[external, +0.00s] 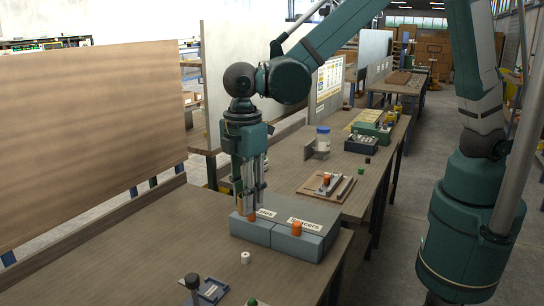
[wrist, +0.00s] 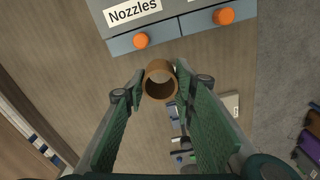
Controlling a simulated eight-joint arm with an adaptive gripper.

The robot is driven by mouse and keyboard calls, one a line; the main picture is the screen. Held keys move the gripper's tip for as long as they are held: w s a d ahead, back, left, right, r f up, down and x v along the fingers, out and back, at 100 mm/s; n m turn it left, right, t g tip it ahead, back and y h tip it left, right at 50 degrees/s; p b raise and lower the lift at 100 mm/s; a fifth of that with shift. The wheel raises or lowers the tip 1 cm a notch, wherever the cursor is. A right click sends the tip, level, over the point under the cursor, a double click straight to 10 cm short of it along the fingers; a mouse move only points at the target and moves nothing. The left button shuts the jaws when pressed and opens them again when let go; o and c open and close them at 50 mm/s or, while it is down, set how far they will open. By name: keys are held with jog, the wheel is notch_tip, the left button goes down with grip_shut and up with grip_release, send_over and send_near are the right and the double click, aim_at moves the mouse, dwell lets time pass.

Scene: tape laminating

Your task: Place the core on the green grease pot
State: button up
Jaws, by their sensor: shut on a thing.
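My gripper (external: 247,205) is shut on the core (wrist: 160,82), a short brown open tube, which shows end-on between the fingertips in the wrist view (wrist: 160,92). In the external view the gripper points down close to the front of the grey drawer unit, and the core is hard to make out there. A small green-topped thing (external: 251,302) shows at the bottom edge of the external view, partly cut off. I cannot tell whether it is the green grease pot.
The grey drawer unit (external: 310,243) has labels and orange knobs (wrist: 141,40). A white cylinder (external: 245,258) stands on the bench in front of it, with a dark-handled tool and tray (external: 211,290) nearby. The bench's left part (external: 120,250) is clear.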

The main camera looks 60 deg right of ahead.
jog(key=w+d+r+p, duration=0.2)
jog(key=w+d, duration=0.6)
jog(key=d, duration=0.8)
jog(key=w+d+r+m+p, duration=0.1)
jog(key=w+d+r, duration=0.4)
jog(key=d, duration=1.1)
jog(key=w+d+r+m+p, duration=0.1)
jog(key=w+d+r+p, duration=0.2)
jog(key=w+d, duration=0.9)
jog(key=d+p, duration=0.1)
jog(key=d, duration=0.4)
jog(key=shift+r, duration=0.2)
jog(key=shift+a+f, duration=0.1)
jog(key=shift+f, duration=3.05)
jog(key=shift+f+p, duration=0.3)
jog(key=shift+f, duration=1.55)
jog(key=shift+f, duration=0.15)
